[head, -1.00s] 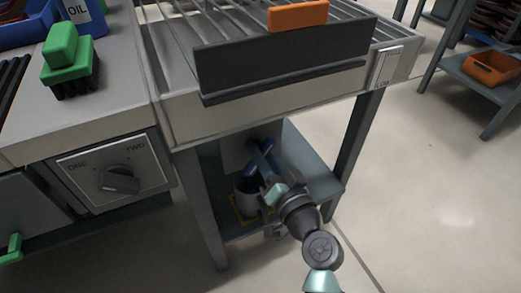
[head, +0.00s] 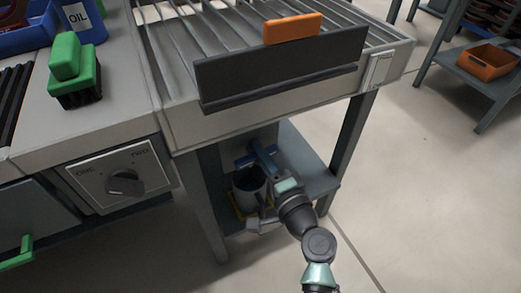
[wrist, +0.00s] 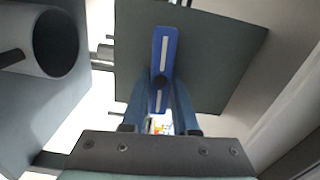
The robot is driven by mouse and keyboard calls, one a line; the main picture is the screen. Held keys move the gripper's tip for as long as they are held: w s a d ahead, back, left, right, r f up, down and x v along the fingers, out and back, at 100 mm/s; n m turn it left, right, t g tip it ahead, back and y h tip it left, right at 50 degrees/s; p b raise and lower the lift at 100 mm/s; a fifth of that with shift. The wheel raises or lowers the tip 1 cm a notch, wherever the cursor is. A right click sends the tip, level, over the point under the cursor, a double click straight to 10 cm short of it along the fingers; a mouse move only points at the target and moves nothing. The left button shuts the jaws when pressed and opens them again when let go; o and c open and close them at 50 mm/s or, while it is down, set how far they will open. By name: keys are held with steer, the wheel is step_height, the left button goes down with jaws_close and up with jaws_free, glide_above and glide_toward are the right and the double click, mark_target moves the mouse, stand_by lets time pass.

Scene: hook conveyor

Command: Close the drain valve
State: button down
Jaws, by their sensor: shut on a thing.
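The drain valve shows as a blue lever handle with white stripes (wrist: 164,48) on a dark panel in the wrist view. In the head view, the blue handle (head: 243,162) sits under the conveyor frame, partly covered by my gripper. My gripper (wrist: 160,88) is shut on the handle, with a blue finger on each side of its near end. The gripper also shows in the head view (head: 261,155), reaching in from the lower right. The exact finger contact is hard to see.
A grey bucket (head: 250,188) stands below the handle on the lower shelf (head: 310,178). Frame legs (head: 349,135) flank the opening. A control box with a knob (head: 124,182) is at left. An orange block (head: 292,28) sits above. Open floor lies at right.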

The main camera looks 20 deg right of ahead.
steer(key=shift+f+m, duration=0.15)
steer(key=shift+m, duration=0.45)
steer(key=c, duration=0.7)
jaws_free()
steer(key=s, duration=0.4)
steer(key=s+p, duration=0.1)
steer(key=s, duration=0.3)
steer(key=s+p, duration=0.1)
steer(key=s, duration=0.4)
steer(key=shift+d, duration=0.25)
